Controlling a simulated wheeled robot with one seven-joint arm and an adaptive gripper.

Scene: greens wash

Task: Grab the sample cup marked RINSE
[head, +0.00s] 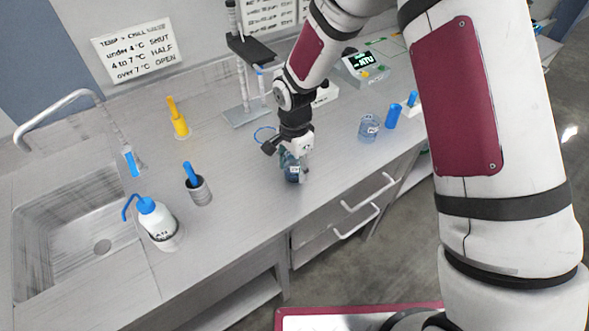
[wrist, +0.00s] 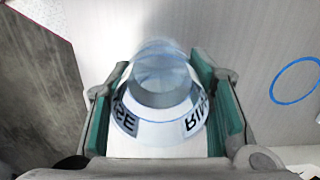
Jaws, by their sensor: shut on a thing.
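The sample cup (wrist: 160,80) is clear, with a white band that carries dark letters, partly hidden, that fit RINSE. In the wrist view it sits between the green-padded fingers of my gripper (wrist: 162,115), which are shut on it. In the head view the cup (head: 291,172) shows below my gripper (head: 292,154) near the front edge of the steel counter (head: 240,185). I cannot tell whether its base touches the counter. Another clear cup (head: 369,127) with a label stands to the right; its marking is too small to read.
A blue ring (head: 264,134) lies behind my gripper. A blue cylinder (head: 393,116) and a meter (head: 364,68) are to the right. A wash bottle (head: 156,221), a blue-handled tool in a holder (head: 199,190) and a sink (head: 75,235) are to the left.

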